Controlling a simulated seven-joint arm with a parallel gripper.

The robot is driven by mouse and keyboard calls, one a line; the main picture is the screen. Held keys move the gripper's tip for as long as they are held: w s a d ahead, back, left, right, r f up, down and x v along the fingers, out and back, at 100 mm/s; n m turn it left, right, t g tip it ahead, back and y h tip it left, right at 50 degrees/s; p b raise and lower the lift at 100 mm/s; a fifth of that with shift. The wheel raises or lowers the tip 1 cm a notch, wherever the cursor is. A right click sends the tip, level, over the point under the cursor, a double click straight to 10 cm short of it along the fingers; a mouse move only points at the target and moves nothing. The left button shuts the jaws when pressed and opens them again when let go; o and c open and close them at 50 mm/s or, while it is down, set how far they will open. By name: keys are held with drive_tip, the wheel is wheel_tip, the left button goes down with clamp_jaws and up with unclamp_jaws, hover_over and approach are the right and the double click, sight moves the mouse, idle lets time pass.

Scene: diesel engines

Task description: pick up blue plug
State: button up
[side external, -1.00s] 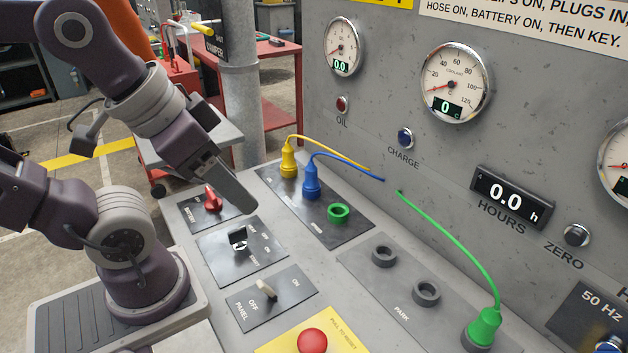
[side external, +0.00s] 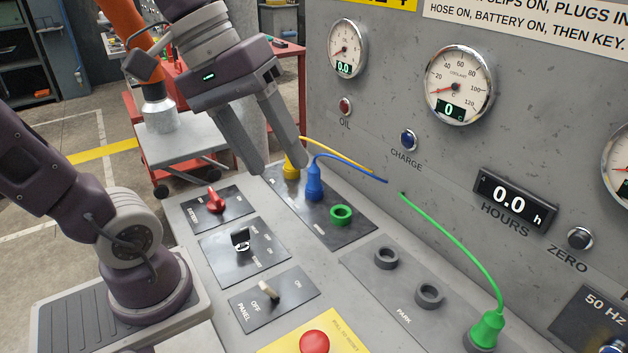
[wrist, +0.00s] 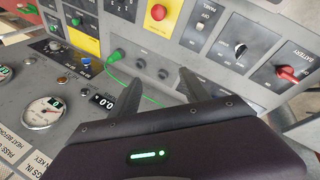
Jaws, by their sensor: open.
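The blue plug (side external: 314,183) stands upright in the black socket plate, its blue cable running right to the panel wall. The yellow plug (side external: 291,168) stands just behind and left of it, partly hidden by my finger. My gripper (side external: 275,160) is open and empty, above and left of the blue plug, its fingers pointing down. In the wrist view my gripper (wrist: 155,85) shows two spread fingers with nothing between them. I cannot make out the blue plug there.
An empty green socket (side external: 341,214) is in front of the blue plug. Two grey park sockets (side external: 386,257) and a green plug (side external: 487,330) with its cable lie to the right. A red knob (side external: 216,200) and switches are on the left. The gauge wall rises close behind the plugs.

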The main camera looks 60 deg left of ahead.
drive_tip(key=w+a+n+t+h, duration=0.1)
drive_tip(key=w+a+n+h, duration=0.2)
drive_tip(key=w+n, duration=0.5)
drive_tip(key=n+t, duration=0.6)
drive_tip(key=n, duration=0.7)
hover_over(314, 181)
drive_tip(key=s+d, duration=0.2)
drive_tip(key=s, duration=0.1)
drive_tip(key=a+n+t, duration=0.2)
drive_tip(key=a+n, duration=0.2)
drive_tip(key=a, duration=0.3)
drive_tip(key=shift+m+y, duration=0.3)
drive_tip(key=f, duration=0.7)
drive_tip(key=d+f, duration=0.1)
drive_tip(key=f, duration=1.4)
drive_tip(key=shift+w+d+f, duration=0.25)
drive_tip(key=shift+w+f, duration=0.15)
drive_tip(key=x, duration=0.7)
drive_tip(key=shift+s+d+f, duration=0.2)
drive_tip(key=shift+d+f, duration=0.15)
clamp_jaws()
